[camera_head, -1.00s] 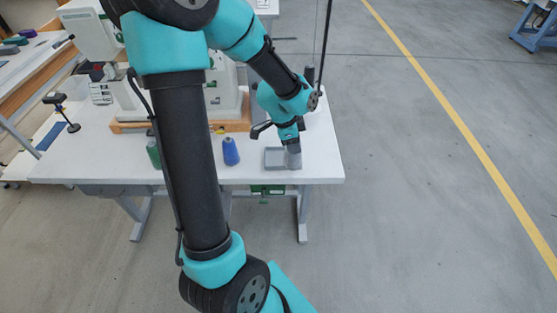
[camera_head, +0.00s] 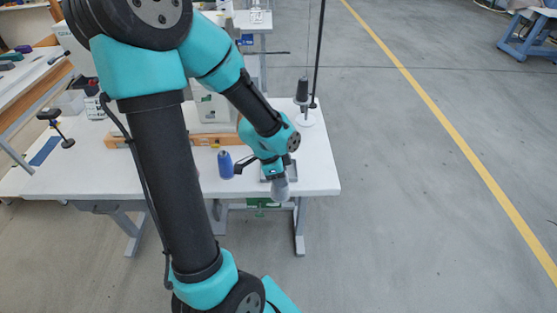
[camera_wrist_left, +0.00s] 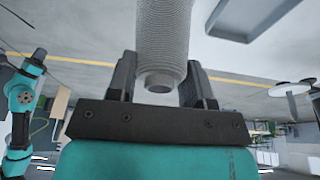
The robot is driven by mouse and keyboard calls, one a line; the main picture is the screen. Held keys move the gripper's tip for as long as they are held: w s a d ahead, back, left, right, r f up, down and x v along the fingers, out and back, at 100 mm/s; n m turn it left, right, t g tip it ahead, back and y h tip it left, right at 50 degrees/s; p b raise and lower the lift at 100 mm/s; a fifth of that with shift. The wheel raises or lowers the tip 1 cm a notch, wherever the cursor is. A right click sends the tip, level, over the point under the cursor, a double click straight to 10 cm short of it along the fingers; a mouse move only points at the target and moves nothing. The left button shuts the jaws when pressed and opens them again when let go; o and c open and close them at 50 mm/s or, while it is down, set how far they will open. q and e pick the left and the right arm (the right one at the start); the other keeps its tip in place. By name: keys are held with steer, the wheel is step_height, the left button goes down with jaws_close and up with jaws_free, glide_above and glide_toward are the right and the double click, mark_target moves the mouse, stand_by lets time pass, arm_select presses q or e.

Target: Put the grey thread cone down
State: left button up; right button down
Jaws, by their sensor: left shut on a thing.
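The grey thread cone (camera_head: 280,190) hangs from my left gripper (camera_head: 276,174) near the front edge of the white table in the head view. In the left wrist view the ribbed grey cone (camera_wrist_left: 163,35) has its narrow end between the two dark fingers of my left gripper (camera_wrist_left: 160,85), which is shut on it. Whether its far end touches anything is not clear. My right gripper does not show.
A shallow grey tray (camera_wrist_left: 250,14) lies close to the cone. A blue thread cone (camera_head: 225,165) stands left of my gripper on the white table (camera_head: 80,182). A thread stand with a dark cone (camera_head: 302,92) stands behind. Open floor lies to the right.

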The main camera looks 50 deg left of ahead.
arm_select(q)
steer(key=w+a+f, duration=0.1)
steer(key=w+a, duration=0.8)
steer(key=a, duration=0.1)
steer(key=shift+a+f, duration=0.15)
steer(key=shift+a, duration=0.1)
steer(key=shift+w, duration=0.1)
steer(key=shift+f, duration=1.75)
steer(key=shift+f, duration=0.15)
steer(key=o, duration=0.9)
steer(key=shift+o, duration=0.2)
steer(key=v, duration=1.2)
